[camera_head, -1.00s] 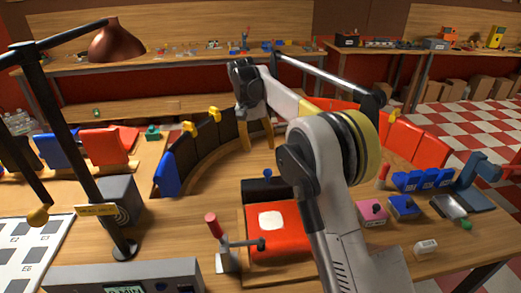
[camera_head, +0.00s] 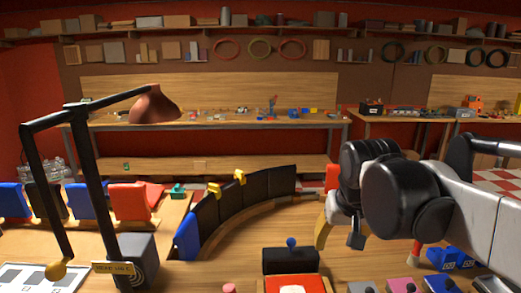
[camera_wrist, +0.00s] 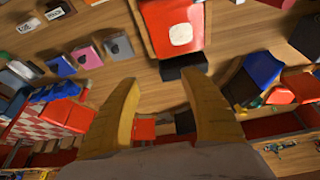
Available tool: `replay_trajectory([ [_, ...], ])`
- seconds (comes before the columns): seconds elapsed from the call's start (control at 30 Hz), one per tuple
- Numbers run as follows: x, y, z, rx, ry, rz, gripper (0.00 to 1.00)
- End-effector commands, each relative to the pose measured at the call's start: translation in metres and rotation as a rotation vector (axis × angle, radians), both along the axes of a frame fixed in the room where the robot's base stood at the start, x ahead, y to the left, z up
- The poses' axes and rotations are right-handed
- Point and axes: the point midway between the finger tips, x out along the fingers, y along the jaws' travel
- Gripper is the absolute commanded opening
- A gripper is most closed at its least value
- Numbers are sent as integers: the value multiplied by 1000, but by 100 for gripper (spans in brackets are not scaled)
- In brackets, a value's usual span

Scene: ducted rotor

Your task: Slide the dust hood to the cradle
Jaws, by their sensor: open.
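No label marks the dust hood or the cradle, so I cannot tell for sure which things they are. A black block (camera_head: 291,261) with a blue ball knob (camera_head: 291,242) stands on the wooden bench, right behind a red block (camera_head: 299,285) with a white patch. In the wrist view the black block (camera_wrist: 184,66) lies beyond my fingers, against the red block (camera_wrist: 172,12). My gripper (camera_wrist: 161,84) is open and empty, its two yellow fingers apart. In the head view it hangs above the bench, right of the black block, partly hidden by my arm.
A curved row of black panels (camera_head: 245,203) with yellow clips stands behind and left of the black block. A lamp (camera_head: 154,105) on a black stand is at the left. Pink and grey boxes (camera_head: 400,286) and blue blocks (camera_head: 450,258) sit at the right.

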Motion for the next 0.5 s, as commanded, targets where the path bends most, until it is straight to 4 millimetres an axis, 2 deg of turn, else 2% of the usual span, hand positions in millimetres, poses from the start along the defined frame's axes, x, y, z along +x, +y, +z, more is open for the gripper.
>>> replay_trajectory([
  [0.03, -25, -5, -9, 4, -30, 6, 53],
  [0.2, -89, -15, -44, 10, -132, 27, 53],
  [0.33, -120, -18, -70, 10, -189, 38, 53],
  [0.5, -137, -20, -88, 8, -225, 42, 53],
])
